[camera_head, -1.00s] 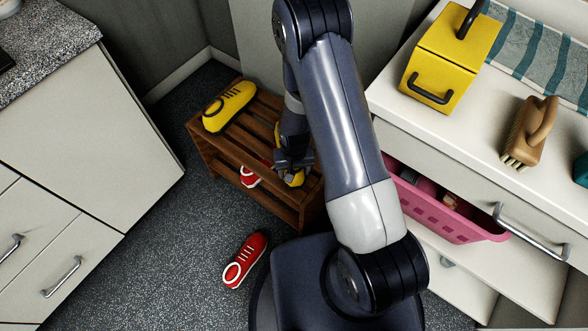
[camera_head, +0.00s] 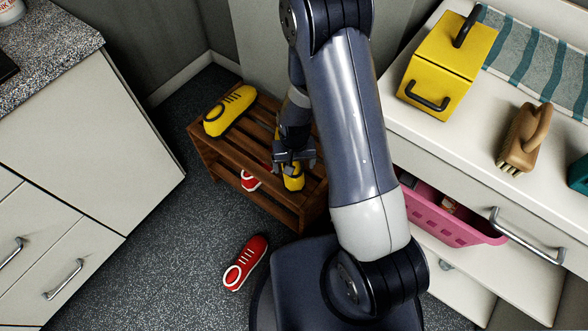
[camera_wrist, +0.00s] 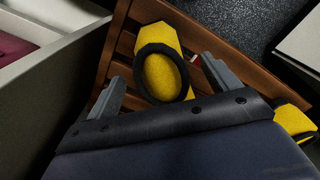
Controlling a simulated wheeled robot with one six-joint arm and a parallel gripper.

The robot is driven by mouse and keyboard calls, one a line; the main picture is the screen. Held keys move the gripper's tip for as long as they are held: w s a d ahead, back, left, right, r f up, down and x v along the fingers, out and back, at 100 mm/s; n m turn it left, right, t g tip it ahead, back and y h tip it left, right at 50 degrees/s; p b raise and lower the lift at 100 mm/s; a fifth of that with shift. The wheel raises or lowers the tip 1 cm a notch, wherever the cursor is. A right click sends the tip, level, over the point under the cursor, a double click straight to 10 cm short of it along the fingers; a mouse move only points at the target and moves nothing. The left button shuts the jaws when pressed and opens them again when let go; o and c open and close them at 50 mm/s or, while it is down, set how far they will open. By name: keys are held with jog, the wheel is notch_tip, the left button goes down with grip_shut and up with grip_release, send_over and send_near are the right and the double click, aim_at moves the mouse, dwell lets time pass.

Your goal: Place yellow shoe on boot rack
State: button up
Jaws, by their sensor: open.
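The wooden boot rack (camera_head: 245,158) stands on the floor at the centre. One yellow shoe (camera_head: 231,108) lies on its top at the left end. Another yellow shoe (camera_head: 292,181) is on the rack's top toward the right, partly hidden by my gripper (camera_head: 293,160). In the wrist view this yellow shoe (camera_wrist: 160,40) lies on the rack slats, its black-rimmed opening facing the camera. My gripper (camera_wrist: 163,80) is open, with one finger on each side of that shoe. I cannot tell whether the fingers touch it.
A red shoe (camera_head: 246,262) lies on the floor before the rack. Another red shoe (camera_head: 251,181) shows on the rack's lower level. A pink basket (camera_head: 440,220) sits in an open drawer at the right. Cabinets (camera_head: 75,170) stand at the left.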

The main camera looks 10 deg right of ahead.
notch_tip(320, 180, up, 6)
jog(key=shift+f+p, duration=0.1)
jog(key=shift+p, duration=0.25)
